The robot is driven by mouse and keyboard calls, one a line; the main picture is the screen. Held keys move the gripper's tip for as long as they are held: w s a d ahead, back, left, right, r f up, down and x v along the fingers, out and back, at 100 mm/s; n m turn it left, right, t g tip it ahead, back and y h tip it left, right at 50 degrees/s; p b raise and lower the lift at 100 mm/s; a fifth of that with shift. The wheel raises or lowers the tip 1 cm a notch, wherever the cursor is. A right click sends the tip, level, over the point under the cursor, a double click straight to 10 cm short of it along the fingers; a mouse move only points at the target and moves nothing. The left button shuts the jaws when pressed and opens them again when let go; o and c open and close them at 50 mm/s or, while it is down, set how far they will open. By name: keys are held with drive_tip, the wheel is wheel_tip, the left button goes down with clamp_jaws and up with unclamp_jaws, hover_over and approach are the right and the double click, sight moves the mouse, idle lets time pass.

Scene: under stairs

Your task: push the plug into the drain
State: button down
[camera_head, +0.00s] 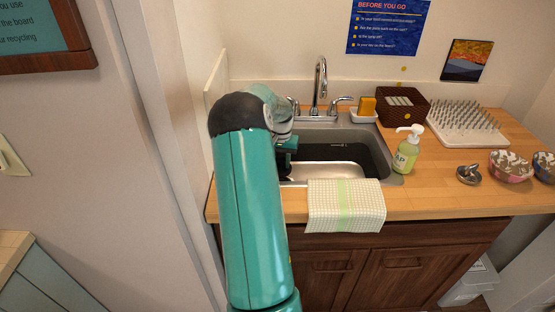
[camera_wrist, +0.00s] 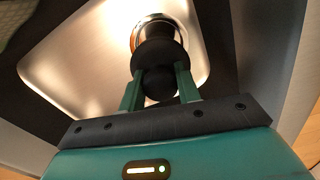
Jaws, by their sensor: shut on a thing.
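The black plug (camera_wrist: 160,52) has a wide round flange and a ball-shaped knob. My gripper (camera_wrist: 160,84) is shut on the knob, one green finger on each side. The plug is at the drain (camera_wrist: 136,38), whose bright metal ring shows partly around its far end. The plug covers the drain's middle, so I cannot tell how deep it sits. In the head view my gripper (camera_head: 287,147) is at the left side of the sink (camera_head: 396,172), mostly hidden by my arm. The plug and drain are not visible there.
A chrome faucet (camera_head: 320,88) stands behind the sink. A checkered towel (camera_head: 345,204) hangs over its front edge. A soap bottle (camera_head: 407,150), a metal strainer (camera_head: 468,175) and a spiked drying rack (camera_head: 466,124) are on the counter at right. A wall is close at left.

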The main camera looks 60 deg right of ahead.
drive_tip(key=shift+w+f, duration=0.15)
drive_tip(key=shift+f, duration=0.15)
drive_tip(key=shift+s+f, duration=0.25)
drive_tip(key=shift+f, duration=2.35)
drive_tip(key=shift+f, duration=1.25)
drive_tip(key=shift+c, duration=2.2)
unclamp_jaws()
drive_tip(key=shift+r, duration=3)
